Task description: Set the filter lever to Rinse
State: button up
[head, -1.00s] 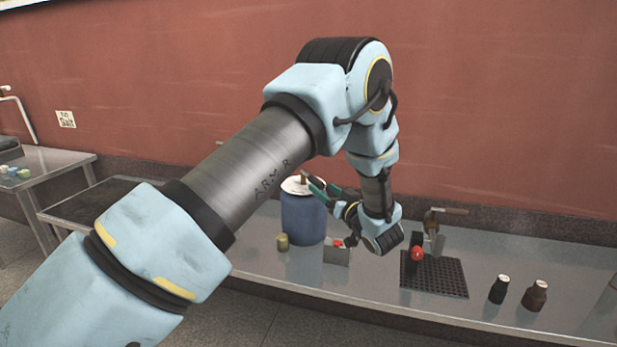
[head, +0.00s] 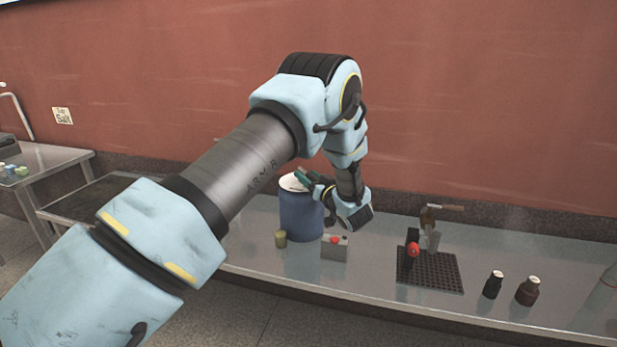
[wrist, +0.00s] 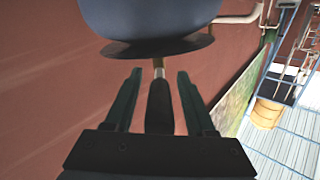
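The filter appears to be the blue drum (head: 301,216) with a pale lid on the bench. It also shows at the top of the wrist view (wrist: 150,18), above a dark rim. The lever (wrist: 159,104), a black grip on a brass stem, lies between my fingers in the wrist view. My gripper (wrist: 157,95) is open, with one teal finger on each side of the lever and gaps on both sides. In the head view my gripper (head: 308,178) is at the drum's top right edge. The lever's setting marks cannot be read.
A grey box with a red knob (head: 335,247) and a small yellowish pot (head: 280,239) stand before the drum. A black perforated mat (head: 430,272) with a red-knobbed device lies right of them. Two dark bottles (head: 494,284) (head: 528,291) stand farther right.

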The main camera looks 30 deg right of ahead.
grip_shut()
dwell(1.1)
